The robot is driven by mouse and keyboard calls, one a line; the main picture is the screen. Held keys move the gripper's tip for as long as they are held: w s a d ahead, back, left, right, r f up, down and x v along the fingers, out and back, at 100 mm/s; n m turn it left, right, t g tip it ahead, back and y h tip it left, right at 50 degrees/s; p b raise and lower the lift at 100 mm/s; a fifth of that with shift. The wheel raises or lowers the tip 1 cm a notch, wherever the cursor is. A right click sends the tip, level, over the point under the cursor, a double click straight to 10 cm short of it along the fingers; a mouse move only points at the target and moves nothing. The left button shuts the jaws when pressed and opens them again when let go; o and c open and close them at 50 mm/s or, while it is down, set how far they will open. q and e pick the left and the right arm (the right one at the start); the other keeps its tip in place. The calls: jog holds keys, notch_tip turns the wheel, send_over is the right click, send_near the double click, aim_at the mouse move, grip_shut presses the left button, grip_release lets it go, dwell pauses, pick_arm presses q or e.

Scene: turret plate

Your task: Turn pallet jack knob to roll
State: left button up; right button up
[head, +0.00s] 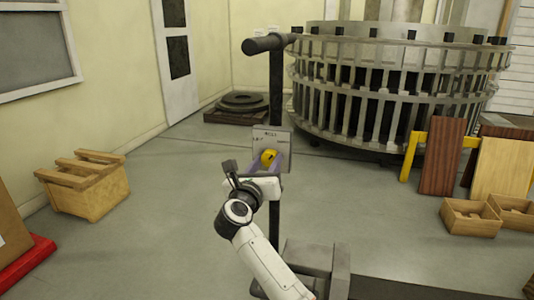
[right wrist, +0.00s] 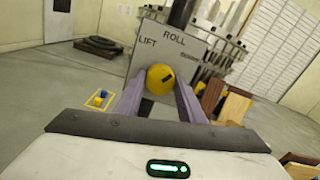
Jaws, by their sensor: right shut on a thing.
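The yellow round knob (head: 268,156) sits on a grey plate (head: 283,138) fixed to the pallet jack's dark upright post (head: 276,90). In the right wrist view the knob (right wrist: 160,80) carries a short dark mark slanting to the upper right. The plate (right wrist: 190,52) reads LIFT on the left and ROLL at the top right of the knob. My right gripper (right wrist: 160,88) is shut on the knob, a purple-grey finger on each side. In the head view this gripper (head: 266,164) reaches the plate from the front. My left gripper is not in view.
The jack's crossbar handle (head: 270,43) tops the post, and its dark base (head: 312,256) is below. A slatted metal ring structure (head: 390,75) stands behind. A wooden crate (head: 85,185) is at left, small wooden boxes (head: 470,216) at right. Floor between is clear.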

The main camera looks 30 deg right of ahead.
jog(key=n+p, duration=0.2)
jog(key=p, duration=0.1)
jog(key=shift+r+n, duration=0.15)
jog(key=shift+n, duration=0.25)
jog(key=n+p, duration=0.2)
jog(key=shift+n+p, duration=0.3)
jog(key=shift+p, duration=0.05)
jog(key=shift+f+n+p, duration=0.2)
jog(key=shift+n+p, duration=0.25)
jog(key=shift+n, duration=0.05)
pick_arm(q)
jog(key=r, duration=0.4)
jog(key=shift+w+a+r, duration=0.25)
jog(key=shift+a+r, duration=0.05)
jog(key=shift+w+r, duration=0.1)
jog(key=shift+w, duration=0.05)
pick_arm(e)
jog(key=o, duration=1)
jog(key=shift+o, duration=0.2)
jog(key=shift+a, duration=0.1)
